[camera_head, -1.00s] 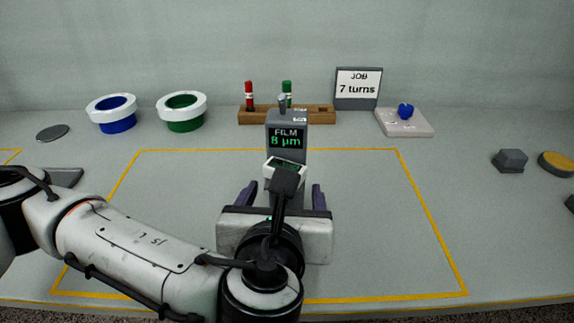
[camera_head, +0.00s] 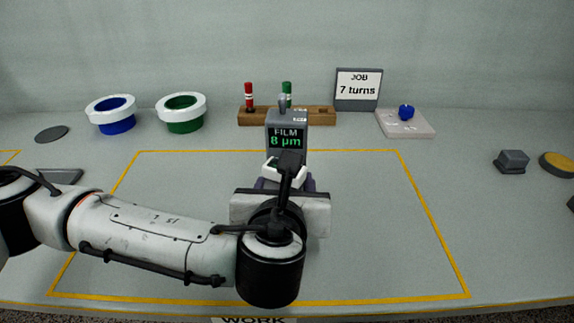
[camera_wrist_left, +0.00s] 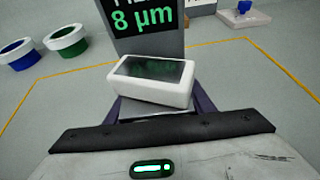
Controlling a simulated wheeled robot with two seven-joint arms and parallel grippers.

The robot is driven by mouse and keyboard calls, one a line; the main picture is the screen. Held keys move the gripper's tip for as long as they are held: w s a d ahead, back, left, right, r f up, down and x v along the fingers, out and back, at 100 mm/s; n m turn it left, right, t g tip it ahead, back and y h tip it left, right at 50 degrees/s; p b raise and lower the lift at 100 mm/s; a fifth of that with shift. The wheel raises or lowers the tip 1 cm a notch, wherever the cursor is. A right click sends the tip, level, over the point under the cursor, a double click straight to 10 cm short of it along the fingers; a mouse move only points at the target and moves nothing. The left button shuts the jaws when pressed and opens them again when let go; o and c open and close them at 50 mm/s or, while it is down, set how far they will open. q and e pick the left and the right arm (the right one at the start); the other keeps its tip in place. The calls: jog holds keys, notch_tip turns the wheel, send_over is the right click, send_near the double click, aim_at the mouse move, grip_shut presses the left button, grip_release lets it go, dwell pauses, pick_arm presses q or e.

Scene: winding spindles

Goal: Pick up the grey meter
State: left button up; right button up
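The grey meter (camera_wrist_left: 152,108) has a grey body under a tilted white-framed head with a dark screen. In the head view its white-framed head (camera_head: 270,171) shows in front of the taller grey FILM display, partly hidden by my left arm. My left gripper (camera_wrist_left: 157,108) has its purple fingers apart, one on each side of the grey body. I cannot tell whether they touch it. The fingers are mostly hidden behind the palm in the head view. My right gripper is not in view.
The grey FILM display (camera_head: 287,137), reading 8 µm, stands just behind the meter. A wooden rack (camera_head: 320,115) with red and green markers is behind it. The right of the yellow-outlined area is clear.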

aim_at(286, 136)
pick_arm(q)
jog(key=shift+c, duration=0.8)
notch_tip(286, 136, up, 9)
jog(key=shift+f+p, duration=0.1)
jog(key=shift+p, duration=0.8)
jog(key=shift+r, duration=0.7)
jog(key=shift+f, duration=0.15)
jog(key=shift+f+b, duration=1.95)
jog(key=shift+f, duration=1.3)
jog(key=shift+f+b, duration=0.6)
jog(key=shift+f, duration=0.5)
